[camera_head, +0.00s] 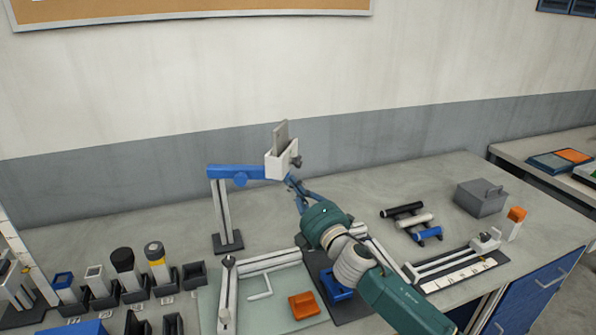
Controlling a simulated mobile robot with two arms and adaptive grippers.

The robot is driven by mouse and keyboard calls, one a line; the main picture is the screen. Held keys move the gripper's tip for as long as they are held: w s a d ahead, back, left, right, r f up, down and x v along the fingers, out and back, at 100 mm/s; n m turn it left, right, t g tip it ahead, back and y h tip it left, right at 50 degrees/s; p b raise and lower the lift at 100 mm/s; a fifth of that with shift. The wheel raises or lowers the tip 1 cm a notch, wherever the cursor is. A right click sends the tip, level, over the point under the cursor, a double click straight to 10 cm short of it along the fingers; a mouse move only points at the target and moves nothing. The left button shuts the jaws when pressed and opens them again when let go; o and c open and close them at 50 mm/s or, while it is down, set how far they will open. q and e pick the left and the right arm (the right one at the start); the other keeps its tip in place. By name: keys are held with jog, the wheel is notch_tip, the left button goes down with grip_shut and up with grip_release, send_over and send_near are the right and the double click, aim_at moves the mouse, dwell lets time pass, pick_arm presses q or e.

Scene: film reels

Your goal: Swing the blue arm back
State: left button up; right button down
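The blue arm (228,171) is a horizontal bar on top of a grey upright post (223,208) with a dark base. It points right and ends at a white holder (279,163) with a grey plate (281,135) standing up out of it. A small dark knob shows at the holder's right side. My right gripper (291,184) is just below and right of the holder, its fingertips close to it. Whether they touch it, or are spread or shut, I cannot tell. My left gripper is not in view.
A pale green mat (206,311) with a grey frame and an orange block (303,305) lies in front. Dark bins with bottles and blocks (123,262) stand left. Rollers (413,221), a grey box (480,198) and a slide rail (455,262) are right. The bench behind the post is clear.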

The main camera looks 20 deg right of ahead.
jog(key=w+d, duration=0.1)
jog(key=w+d+r+p, duration=0.1)
jog(key=w, duration=0.1)
jog(key=shift+w+d, duration=0.1)
jog(key=shift+d, duration=0.05)
jog(key=shift+f, duration=0.1)
